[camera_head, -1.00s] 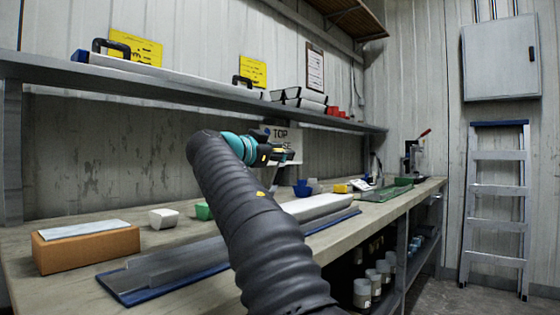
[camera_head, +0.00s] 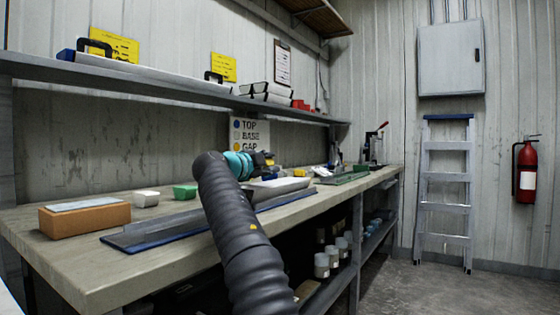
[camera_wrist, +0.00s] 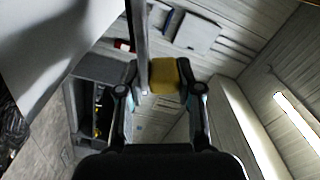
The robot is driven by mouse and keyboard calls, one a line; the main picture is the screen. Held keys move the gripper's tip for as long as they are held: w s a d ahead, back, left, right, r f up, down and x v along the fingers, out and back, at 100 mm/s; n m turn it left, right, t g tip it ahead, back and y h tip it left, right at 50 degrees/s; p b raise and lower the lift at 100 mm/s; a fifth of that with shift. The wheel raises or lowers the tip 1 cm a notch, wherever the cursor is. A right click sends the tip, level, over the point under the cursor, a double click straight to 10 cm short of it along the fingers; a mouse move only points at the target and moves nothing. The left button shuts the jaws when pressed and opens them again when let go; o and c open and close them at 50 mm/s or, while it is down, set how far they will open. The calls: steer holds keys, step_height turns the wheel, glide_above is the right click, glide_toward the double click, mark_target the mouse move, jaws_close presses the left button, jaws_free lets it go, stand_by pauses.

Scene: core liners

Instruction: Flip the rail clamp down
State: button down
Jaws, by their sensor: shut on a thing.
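My gripper (camera_head: 268,161) is over the bench in the head view, partly hidden by my own arm. In the wrist view its fingers (camera_wrist: 160,80) are closed around a small yellow block (camera_wrist: 163,79). A long grey bar (camera_wrist: 138,40) runs up beside the block; I cannot tell whether it touches it. A grey rail-like tray on a blue base (camera_head: 165,232) lies along the bench, with a long white piece (camera_head: 280,185) behind my arm. I cannot make out for certain which part is the rail clamp.
The bench (camera_head: 85,275) also holds an orange box (camera_head: 85,218), a white cup (camera_head: 146,199), a green cup (camera_head: 185,192) and a red-handled press (camera_head: 376,147). A shelf (camera_head: 170,92) runs above.

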steer(key=shift+d+f, duration=0.1)
steer(key=shift+f, duration=0.5)
steer(key=c, duration=0.9)
jaws_free()
steer(key=shift+s+r, duration=0.2)
steer(key=shift+v, duration=0.85)
steer(key=v, duration=1)
steer(key=shift+f, duration=0.2)
